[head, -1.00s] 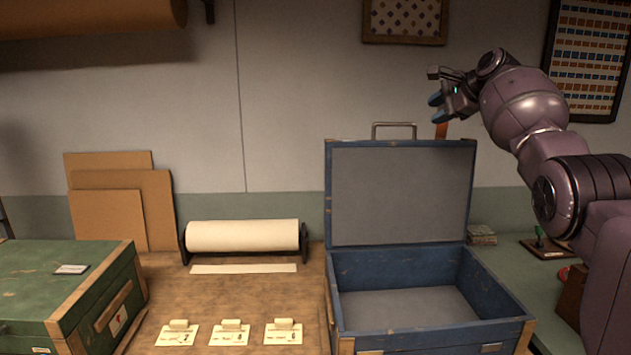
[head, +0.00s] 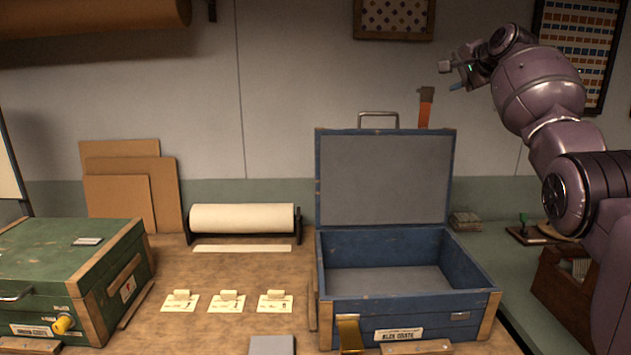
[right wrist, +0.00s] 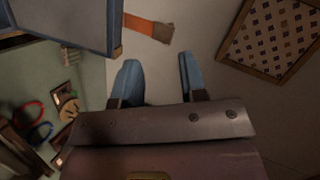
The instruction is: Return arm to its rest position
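My right gripper (head: 457,76) is raised at the upper right in the head view, above and to the right of the blue case's open lid. In the right wrist view (right wrist: 160,78) its two blue fingers are spread apart with nothing between them. My right arm is bent and comes in from the right edge. The blue case (head: 474,307) stands open and empty on the workbench. An orange-handled brush (head: 425,108) shows just above the lid, apart from the gripper; it also shows in the right wrist view (right wrist: 148,27). My left gripper is out of view.
A green case (head: 60,265) is closed at the left. A paper roll (head: 242,218), several cardboard sheets (head: 130,200) and three paper tags (head: 227,302) are around the workbench's middle. A stamp stand (head: 525,233) is at the right.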

